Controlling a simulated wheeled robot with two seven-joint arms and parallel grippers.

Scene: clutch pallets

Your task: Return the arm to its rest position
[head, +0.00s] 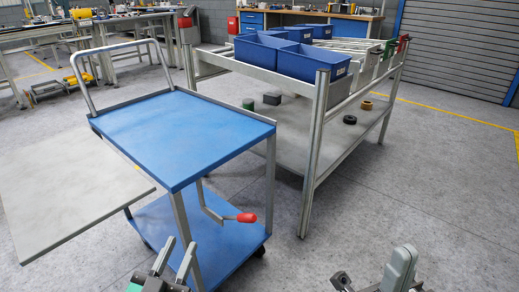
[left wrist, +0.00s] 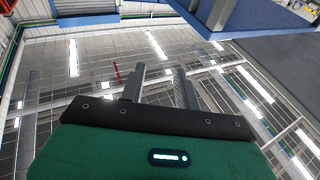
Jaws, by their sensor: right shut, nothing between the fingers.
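My left gripper (head: 178,248) is at the bottom edge of the head view, in front of the blue cart. Its two grey fingers point up and stand apart, with nothing between them. In the left wrist view the same fingers (left wrist: 158,82) show apart and empty, against what looks like the ceiling with its lights. My right gripper (head: 345,281) shows only in part at the bottom right of the head view, low over the floor, and is shut with nothing in it. The rest of it is cut off by the frame.
A blue two-shelf cart (head: 180,135) with an empty top stands close ahead; a crank with a red handle (head: 246,217) sticks out from it. A grey panel (head: 65,195) is at its left. A metal rack (head: 318,150) holds blue bins (head: 312,63). Floor at right is clear.

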